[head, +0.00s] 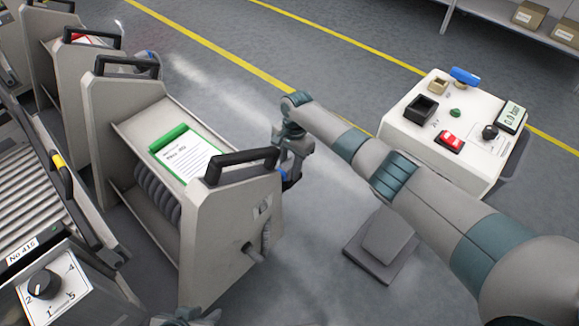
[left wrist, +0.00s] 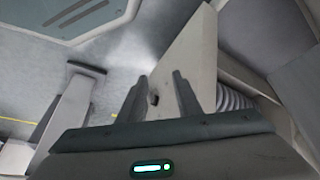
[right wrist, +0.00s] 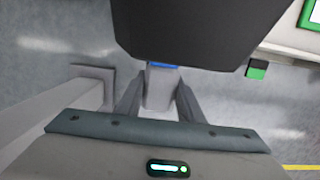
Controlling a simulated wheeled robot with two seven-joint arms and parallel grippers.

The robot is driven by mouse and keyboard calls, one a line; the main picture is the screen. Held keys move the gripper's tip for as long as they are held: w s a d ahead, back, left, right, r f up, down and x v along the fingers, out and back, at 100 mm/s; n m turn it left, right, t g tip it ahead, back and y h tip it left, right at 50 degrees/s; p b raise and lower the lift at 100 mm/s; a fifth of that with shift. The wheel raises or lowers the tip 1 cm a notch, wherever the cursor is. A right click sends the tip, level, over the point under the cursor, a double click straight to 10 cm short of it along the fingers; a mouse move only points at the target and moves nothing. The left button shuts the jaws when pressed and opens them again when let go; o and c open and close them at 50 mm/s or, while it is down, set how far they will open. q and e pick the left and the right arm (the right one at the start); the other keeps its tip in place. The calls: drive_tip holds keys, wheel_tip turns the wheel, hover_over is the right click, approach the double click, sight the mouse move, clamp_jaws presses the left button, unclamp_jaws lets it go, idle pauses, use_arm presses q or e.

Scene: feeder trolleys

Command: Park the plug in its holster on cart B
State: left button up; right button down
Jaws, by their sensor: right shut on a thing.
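My right gripper (head: 290,168) is beside the end panel of the nearest grey cart (head: 230,225), just right of its black handle. It is shut on the plug, a grey body with a blue band (right wrist: 162,67), which shows between the fingers (right wrist: 158,98). A small fitting (head: 264,207) sits on the end panel; I cannot tell whether it is the holster. A grey cable hangs beside it. My left gripper (head: 185,318) is mostly cut off at the bottom edge. In the left wrist view its fingers (left wrist: 160,97) are apart and empty, with the cart panel beyond.
A clipboard with a green top (head: 185,155) lies on the cart above a coiled hose (head: 158,192). A white console (head: 455,115) with a gauge and switches stands right. A grey pedal (head: 382,245) is on the floor. More carts and a roller conveyor (head: 35,200) are left.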

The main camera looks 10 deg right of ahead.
drive_tip(key=c, duration=1.1)
unclamp_jaws()
drive_tip(key=shift+r, duration=0.1)
use_arm(q)
drive_tip(key=s+a+g+p, duration=0.1)
drive_tip(key=a, duration=0.1)
drive_tip(key=s+a+g+y+p, duration=0.1)
drive_tip(key=shift+s+a+r+p, duration=0.1)
drive_tip(key=shift+s+a+p, duration=0.25)
drive_tip(key=shift+s+p, duration=0.05)
use_arm(e)
drive_tip(key=r, duration=0.5)
drive_tip(key=w+d+r, duration=0.1)
drive_tip(key=r, duration=1.1)
drive_tip(key=shift+w+d, duration=0.2)
drive_tip(key=shift+d, duration=0.1)
